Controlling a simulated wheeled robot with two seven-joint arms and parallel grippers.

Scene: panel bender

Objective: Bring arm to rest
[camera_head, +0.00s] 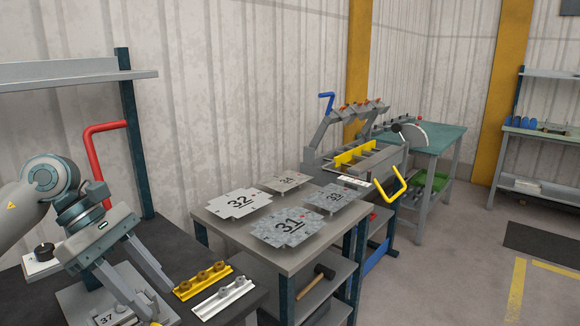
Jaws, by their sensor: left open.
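My left arm comes in from the left in the head view. Its gripper (122,291) points down over the dark workbench at the lower left, its two long fingers spread apart. A grey plate marked 37 (107,319) lies below and between the fingers, partly cut off by the picture's lower edge. I see no object held between the fingers; whether a fingertip touches the plate I cannot tell. My right gripper is not in view.
A yellow block (203,282) and a white block (223,300) lie right of the gripper. A table (285,255) holds numbered sheets, including sheet 32 (239,203) and sheet 31 (288,228). The panel bender (350,150) stands behind. A red handle (90,165) rises near my arm. Open floor lies right.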

